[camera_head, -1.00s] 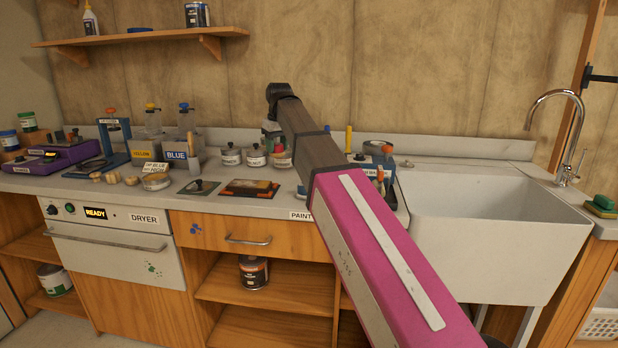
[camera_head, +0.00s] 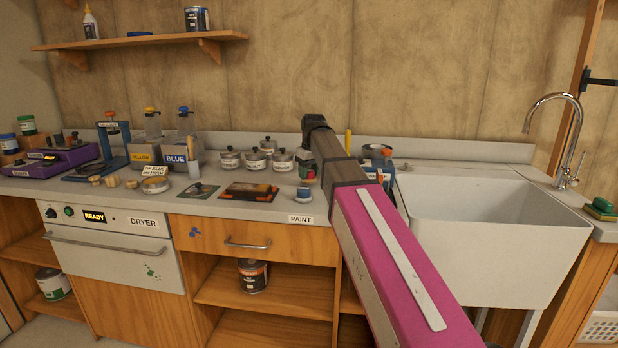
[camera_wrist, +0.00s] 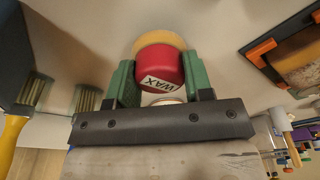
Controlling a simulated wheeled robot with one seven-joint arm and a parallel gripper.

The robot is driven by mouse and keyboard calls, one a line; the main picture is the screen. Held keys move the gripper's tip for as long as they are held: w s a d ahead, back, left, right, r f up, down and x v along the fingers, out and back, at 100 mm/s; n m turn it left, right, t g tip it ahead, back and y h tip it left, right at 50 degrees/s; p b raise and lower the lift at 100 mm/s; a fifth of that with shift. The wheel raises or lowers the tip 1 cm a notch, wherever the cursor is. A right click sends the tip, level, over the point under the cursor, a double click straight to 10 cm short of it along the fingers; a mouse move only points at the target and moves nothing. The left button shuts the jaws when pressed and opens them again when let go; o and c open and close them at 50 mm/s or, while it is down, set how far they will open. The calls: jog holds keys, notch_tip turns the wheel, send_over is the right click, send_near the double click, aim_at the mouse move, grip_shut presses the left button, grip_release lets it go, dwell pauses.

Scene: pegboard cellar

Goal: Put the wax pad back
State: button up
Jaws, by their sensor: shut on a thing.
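The wax pad (camera_wrist: 162,72) shows in the wrist view as a red block lettered WAX with a yellowish rounded edge. My gripper (camera_wrist: 160,82) has its green fingers shut on either side of it. The pad is above or at the pale counter; I cannot tell whether it touches. In the head view, my arm reaches to the back of the counter, and a small red and green patch (camera_head: 306,168) shows at its end, right of the lidded jars. The arm hides part of that area.
Several lidded jars (camera_head: 255,159) stand left of my arm's end. A dark tray with a coloured surface (camera_head: 249,191) lies in front of them. The PAINT label (camera_head: 301,219) is on the counter's front edge. A white sink (camera_head: 490,220) is at the right.

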aim_at(312, 172)
jog(key=shift+f, duration=0.9)
jog(key=shift+f, duration=0.15)
jog(key=o, duration=1.1)
jog(key=r, duration=0.4)
jog(key=s+r, duration=0.1)
jog(key=r, duration=0.3)
jog(key=d+r, duration=0.1)
jog(key=r, duration=0.3)
jog(key=shift+s+r, duration=0.15)
jog(key=shift+s, duration=0.1)
